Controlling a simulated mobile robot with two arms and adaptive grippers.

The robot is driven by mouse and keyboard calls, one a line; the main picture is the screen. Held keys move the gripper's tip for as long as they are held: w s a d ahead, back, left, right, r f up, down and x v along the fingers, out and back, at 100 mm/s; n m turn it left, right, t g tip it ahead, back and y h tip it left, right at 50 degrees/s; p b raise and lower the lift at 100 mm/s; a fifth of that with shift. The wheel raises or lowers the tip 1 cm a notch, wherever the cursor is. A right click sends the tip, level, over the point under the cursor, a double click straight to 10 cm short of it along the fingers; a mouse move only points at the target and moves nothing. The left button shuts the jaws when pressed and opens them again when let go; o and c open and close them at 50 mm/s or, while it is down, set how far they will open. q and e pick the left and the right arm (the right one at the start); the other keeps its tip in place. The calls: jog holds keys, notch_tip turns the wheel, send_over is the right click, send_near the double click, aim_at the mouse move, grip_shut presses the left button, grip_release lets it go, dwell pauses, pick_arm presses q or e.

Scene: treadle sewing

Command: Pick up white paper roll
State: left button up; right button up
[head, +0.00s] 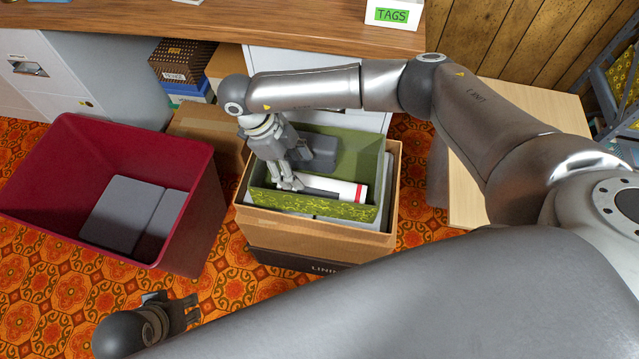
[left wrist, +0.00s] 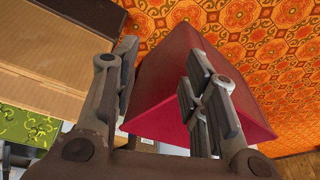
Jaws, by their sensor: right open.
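The white paper roll (head: 338,188) lies in a green patterned box (head: 362,160), with a red band near its right end and a dark strip along its front side. My right gripper (head: 288,184) reaches down into the green box at the roll's left end, with its fingers open. The fingers cover that end, and I cannot tell whether they touch it. My left gripper (head: 188,310) is low at the lower left, over the floor and away from the roll. In the left wrist view its fingers (left wrist: 160,85) are spread with nothing between them.
The green box sits in an open cardboard box (head: 310,229); a dark grey object (head: 318,148) lies behind the roll. A large red bin (head: 190,168) with grey blocks stands left. A wooden desk (head: 290,27) with a TAGS sign (head: 393,14) runs behind. Patterned floor is free at lower left.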

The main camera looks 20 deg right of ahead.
aim_at(308, 182)
jog(key=x, duration=0.3)
jog(key=shift+s, duration=0.15)
jog(key=b+x, duration=0.1)
jog(key=x, duration=0.4)
jog(key=shift+f, duration=0.1)
pick_arm(q)
jog(key=shift+v, duration=1.15)
pick_arm(e)
jog(key=c, duration=0.8)
pick_arm(q)
jog(key=shift+s+a, duration=0.1)
jog(key=shift+s, duration=0.05)
